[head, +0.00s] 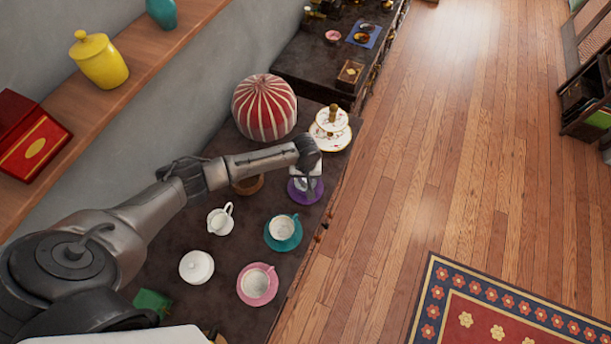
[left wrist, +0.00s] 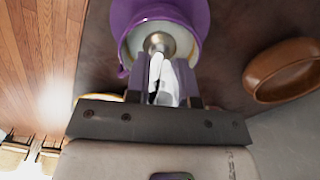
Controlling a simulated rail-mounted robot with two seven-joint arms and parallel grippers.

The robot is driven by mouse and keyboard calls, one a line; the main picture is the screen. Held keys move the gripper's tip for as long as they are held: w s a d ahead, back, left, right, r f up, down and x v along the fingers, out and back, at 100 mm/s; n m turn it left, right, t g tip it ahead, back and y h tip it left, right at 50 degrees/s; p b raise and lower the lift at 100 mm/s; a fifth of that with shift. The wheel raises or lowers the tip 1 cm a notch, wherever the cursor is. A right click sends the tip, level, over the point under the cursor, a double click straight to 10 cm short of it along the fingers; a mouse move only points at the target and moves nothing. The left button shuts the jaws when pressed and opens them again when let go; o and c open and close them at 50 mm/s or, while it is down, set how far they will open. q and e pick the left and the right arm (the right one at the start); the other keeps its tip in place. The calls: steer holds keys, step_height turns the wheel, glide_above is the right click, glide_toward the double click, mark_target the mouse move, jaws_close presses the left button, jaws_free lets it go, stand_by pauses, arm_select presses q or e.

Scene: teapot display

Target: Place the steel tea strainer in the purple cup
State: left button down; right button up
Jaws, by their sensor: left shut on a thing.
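My left gripper (left wrist: 166,82) is shut on the steel tea strainer (left wrist: 159,43), whose round bowl shows just beyond the fingertips. In the left wrist view the strainer's bowl overlaps the opening of the purple cup (left wrist: 133,42). I cannot tell whether it touches the cup. The cup stands on a purple saucer (left wrist: 201,16). In the head view the left gripper (head: 309,186) points down over the purple saucer (head: 298,194), and arm and gripper hide most of the cup and strainer. My right gripper is not in view.
Near the gripper are a teal cup (head: 281,228), a white creamer (head: 221,219) and a brown ring-shaped thing (left wrist: 283,70). A pink cup (head: 256,284) and white lidded pot (head: 196,267) stand nearer. Behind are a tiered stand (head: 330,138) and striped dome (head: 264,107).

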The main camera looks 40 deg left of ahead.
arm_select(q)
steer(key=shift+f, duration=0.15)
steer(key=c, duration=1)
jaws_free()
